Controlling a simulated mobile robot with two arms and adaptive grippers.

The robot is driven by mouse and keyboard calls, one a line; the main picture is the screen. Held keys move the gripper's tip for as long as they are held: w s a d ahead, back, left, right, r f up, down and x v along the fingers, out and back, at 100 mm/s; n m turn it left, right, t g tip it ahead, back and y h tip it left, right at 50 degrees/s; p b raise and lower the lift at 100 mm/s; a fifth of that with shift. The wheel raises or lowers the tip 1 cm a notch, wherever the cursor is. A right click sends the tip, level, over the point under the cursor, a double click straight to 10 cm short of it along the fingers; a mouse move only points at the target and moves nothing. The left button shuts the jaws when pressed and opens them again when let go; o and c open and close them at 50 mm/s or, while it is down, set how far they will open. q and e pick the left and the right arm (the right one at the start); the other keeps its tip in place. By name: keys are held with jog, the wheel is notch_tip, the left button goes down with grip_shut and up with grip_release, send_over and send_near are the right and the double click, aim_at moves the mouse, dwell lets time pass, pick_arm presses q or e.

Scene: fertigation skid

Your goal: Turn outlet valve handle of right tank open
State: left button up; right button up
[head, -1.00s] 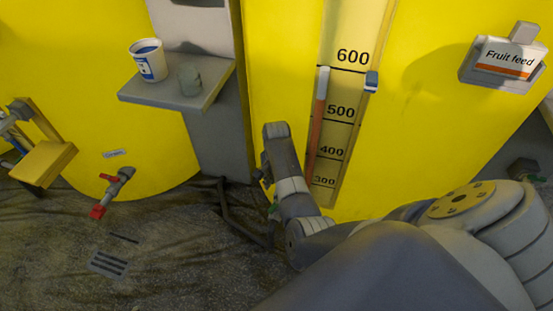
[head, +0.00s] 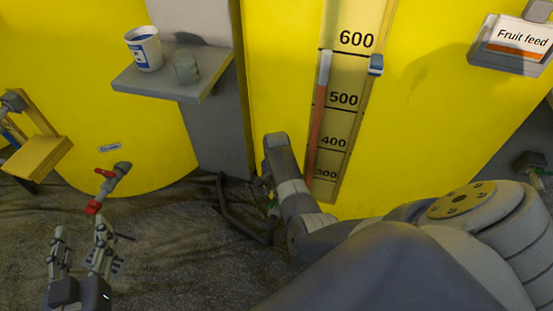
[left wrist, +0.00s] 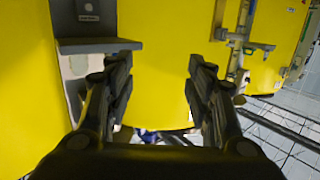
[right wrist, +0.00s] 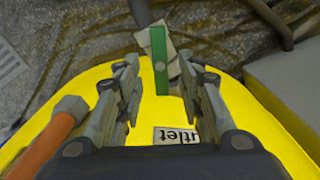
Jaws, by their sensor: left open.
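The right tank (head: 430,130) is yellow with a level scale and a "Fruit feed" sign. In the right wrist view, the outlet valve's green handle (right wrist: 159,60) points up the picture, beyond the partly hidden "Outlet" label (right wrist: 178,134). My right gripper (right wrist: 158,68) is open, its fingers to either side of the handle's line, with gaps on both sides. In the head view my right arm hides most of this valve. My left gripper (head: 80,235) is open and empty at the lower left, below the left tank's red-handled valve (head: 95,207).
A grey shelf (head: 205,88) between the tanks holds a white-and-blue tub (head: 144,48) and a grey-green cup (head: 186,66). A dark hose (head: 232,220) lies near the right tank's base. An orange tube (right wrist: 45,145) runs beside my right gripper.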

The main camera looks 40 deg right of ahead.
notch_tip(320, 180, down, 2)
jog(key=shift+f+b, duration=0.1)
jog(key=shift+b, duration=0.4)
pick_arm(q)
notch_tip(320, 180, up, 7)
jog(key=d+t+h, duration=0.1)
jog(key=t, duration=0.3)
pick_arm(e)
jog(key=shift+f, duration=0.3)
grip_shut()
